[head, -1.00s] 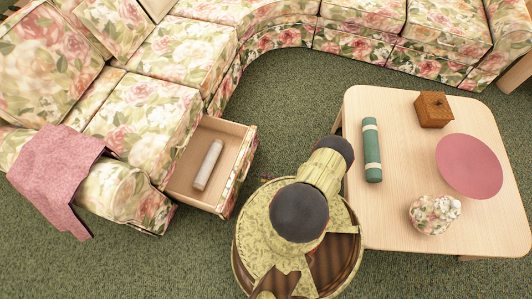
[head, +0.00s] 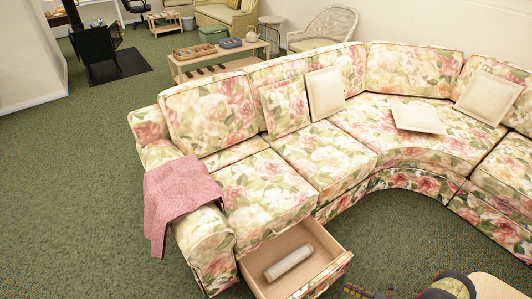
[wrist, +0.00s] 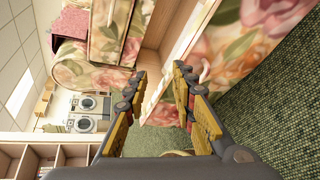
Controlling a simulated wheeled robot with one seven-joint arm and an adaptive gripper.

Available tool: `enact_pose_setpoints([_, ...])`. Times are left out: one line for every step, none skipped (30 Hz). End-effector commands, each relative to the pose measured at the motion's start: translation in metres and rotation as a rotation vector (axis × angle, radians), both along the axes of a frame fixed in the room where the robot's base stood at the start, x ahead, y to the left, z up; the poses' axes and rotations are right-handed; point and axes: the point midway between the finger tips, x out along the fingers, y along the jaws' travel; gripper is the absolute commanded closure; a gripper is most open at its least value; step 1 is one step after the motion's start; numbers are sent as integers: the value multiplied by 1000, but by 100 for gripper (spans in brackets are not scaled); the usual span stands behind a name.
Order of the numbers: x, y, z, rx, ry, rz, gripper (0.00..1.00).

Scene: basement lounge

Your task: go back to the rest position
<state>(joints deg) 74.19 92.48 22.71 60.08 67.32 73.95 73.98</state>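My gripper (wrist: 160,70) is open in the wrist view, its two fingers apart with nothing between them. It faces the flowered sofa and the open drawer, whose wooden side (wrist: 155,45) shows beyond the fingers. In the head view, part of my arm shows at the bottom edge, right of the drawer, and most of it is out of the frame. The drawer (head: 330,262) is pulled out from the sofa base, and a pale cylinder (head: 288,263) lies in it.
The flowered sectional sofa (head: 265,185) fills the middle, with a pink cloth (head: 180,195) over its left arm. A corner of the light wooden table (head: 500,288) shows at bottom right. Green carpet (head: 80,190) is clear at left. A low shelf table (head: 215,65) stands behind the sofa.

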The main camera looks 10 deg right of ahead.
Motion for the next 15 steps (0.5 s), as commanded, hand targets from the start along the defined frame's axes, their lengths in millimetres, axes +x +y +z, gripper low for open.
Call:
enact_pose_setpoints([10,-8,20,-47,-13,50,74])
enact_pose_setpoints([16,-11,30,-72,-20,78,74])
enact_pose_setpoints([22,-14,44,-105,-31,118,74])
enact_pose_setpoints([27,-16,54,-129,-40,147,74])
enact_pose_setpoints([32,-18,65,-155,-48,176,74])
enact_pose_setpoints([39,-20,79,-188,-61,215,74])
enact_pose_setpoints([44,-22,89,-213,-69,243,74])
enact_pose_setpoints([49,-22,100,-238,-79,275,74])
enact_pose_setpoints([56,-24,114,-271,-92,312,74])
enact_pose_setpoints([61,-24,125,-295,-102,342,74])
enact_pose_setpoints([65,-24,136,-319,-112,371,74])
enact_pose_setpoints([72,-23,151,-350,-127,411,74])
enact_pose_setpoints([76,-23,162,-375,-137,440,74])
enact_pose_setpoints([81,-22,173,-399,-149,469,74])
enact_pose_setpoints([87,-21,188,-431,-164,508,74])
